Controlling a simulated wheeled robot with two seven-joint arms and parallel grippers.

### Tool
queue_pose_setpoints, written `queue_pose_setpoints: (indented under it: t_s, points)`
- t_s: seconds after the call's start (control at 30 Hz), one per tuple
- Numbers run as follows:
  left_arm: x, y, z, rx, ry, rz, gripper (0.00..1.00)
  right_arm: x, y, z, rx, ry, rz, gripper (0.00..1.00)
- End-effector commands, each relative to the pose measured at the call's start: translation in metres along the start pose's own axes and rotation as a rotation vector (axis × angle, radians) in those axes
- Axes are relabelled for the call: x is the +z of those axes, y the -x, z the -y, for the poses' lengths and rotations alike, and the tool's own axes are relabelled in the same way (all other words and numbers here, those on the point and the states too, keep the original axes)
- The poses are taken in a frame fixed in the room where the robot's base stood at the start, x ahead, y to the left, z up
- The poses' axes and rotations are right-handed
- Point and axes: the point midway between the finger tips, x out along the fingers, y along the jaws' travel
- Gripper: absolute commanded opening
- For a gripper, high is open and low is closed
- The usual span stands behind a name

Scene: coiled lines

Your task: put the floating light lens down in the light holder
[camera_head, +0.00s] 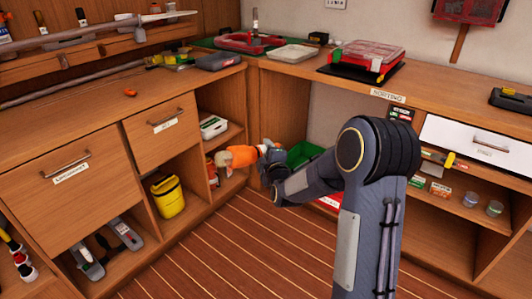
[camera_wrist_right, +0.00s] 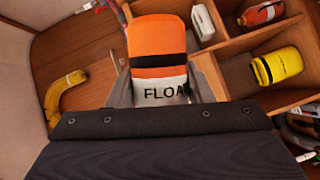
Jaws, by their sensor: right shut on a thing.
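The floating light lens (camera_head: 238,156) is an orange body held in front of the lower cabinet shelves. In the right wrist view it shows as an orange cylinder (camera_wrist_right: 160,40) with a black band and a white part lettered "FLOA". My right gripper (camera_head: 264,153) is shut on it; its fingers (camera_wrist_right: 166,88) lie on both sides of the white part. I cannot pick out the light holder for certain. A curved yellow-orange piece (camera_wrist_right: 62,95) lies against a wooden panel left of the lens in the wrist view. My left gripper is not in view.
Open shelves hold a yellow bag (camera_head: 168,197), a red-orange item (camera_head: 211,172) and a white box (camera_head: 213,127). A green bin (camera_head: 304,153) stands in the corner behind my right forearm. The worktop above carries a red case (camera_head: 370,54). The plank floor (camera_head: 235,250) is clear.

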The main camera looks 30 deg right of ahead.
Motion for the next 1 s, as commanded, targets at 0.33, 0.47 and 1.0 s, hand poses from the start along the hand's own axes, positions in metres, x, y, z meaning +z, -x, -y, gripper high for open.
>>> queue_pose_setpoints:
  t_s: [0.33, 0.47, 1.0]
  points:
    - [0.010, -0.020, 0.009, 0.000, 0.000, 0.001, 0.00, 0.001, -0.001, 0.004, 0.299, 0.715, -0.001, 0.06]
    - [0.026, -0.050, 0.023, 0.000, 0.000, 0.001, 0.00, 0.002, -0.001, 0.009, 0.385, 0.897, -0.001, 0.06]
    - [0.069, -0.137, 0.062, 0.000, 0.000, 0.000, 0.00, 0.002, -0.001, 0.005, 0.661, 1.569, 0.003, 0.06]
